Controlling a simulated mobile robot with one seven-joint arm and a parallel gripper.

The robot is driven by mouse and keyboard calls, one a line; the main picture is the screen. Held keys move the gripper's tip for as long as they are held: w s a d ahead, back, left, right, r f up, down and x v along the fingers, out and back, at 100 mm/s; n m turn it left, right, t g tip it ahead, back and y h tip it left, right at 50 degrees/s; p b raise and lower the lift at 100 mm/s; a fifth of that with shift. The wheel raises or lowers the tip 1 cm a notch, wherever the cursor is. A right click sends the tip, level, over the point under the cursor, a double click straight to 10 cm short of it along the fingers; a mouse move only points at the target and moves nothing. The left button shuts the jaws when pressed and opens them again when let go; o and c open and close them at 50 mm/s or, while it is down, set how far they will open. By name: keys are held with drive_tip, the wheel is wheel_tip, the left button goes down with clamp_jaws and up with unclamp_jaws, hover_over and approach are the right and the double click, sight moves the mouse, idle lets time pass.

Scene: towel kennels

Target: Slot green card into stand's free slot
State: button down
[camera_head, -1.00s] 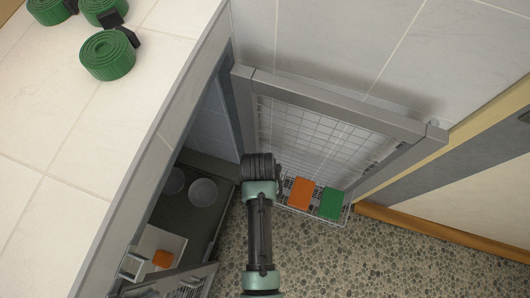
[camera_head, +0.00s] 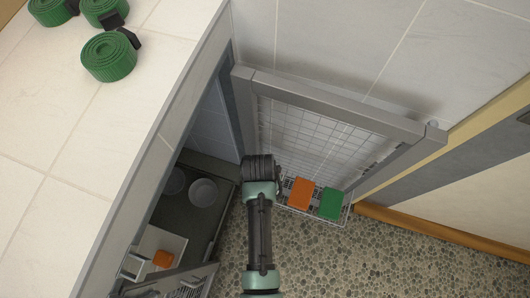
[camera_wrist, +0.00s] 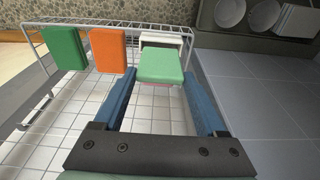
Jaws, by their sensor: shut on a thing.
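My gripper (camera_wrist: 160,76) has blue fingers and is shut on a green card (camera_wrist: 160,66) in the wrist view. The card's far edge is at a pale grey holder (camera_wrist: 168,41) on the wire stand; I cannot tell how far it is seated. The wire stand (camera_wrist: 42,68) also bears an orange card (camera_wrist: 106,50) and another green card (camera_wrist: 64,49), left of my gripper. In the head view the orange card (camera_head: 301,193) and that green card (camera_head: 331,203) show right of my wrist; my wrist hides the held card and fingertips.
An open grey door (camera_head: 330,104) with a mesh panel stands behind the stand. Several green rolls (camera_head: 109,57) lie on the tiled top. The pebbled floor (camera_head: 370,265) is clear.

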drive_tip(key=shift+f+b, duration=1.65)
drive_tip(key=shift+f, duration=0.9)
unclamp_jaws()
drive_tip(key=shift+r, duration=0.1)
wheel_tip(320, 180, up, 13)
drive_tip(key=s+p, duration=0.2)
drive_tip(key=p, duration=0.2)
drive_tip(key=shift+a, duration=0.35)
drive_tip(key=shift+f, duration=0.2)
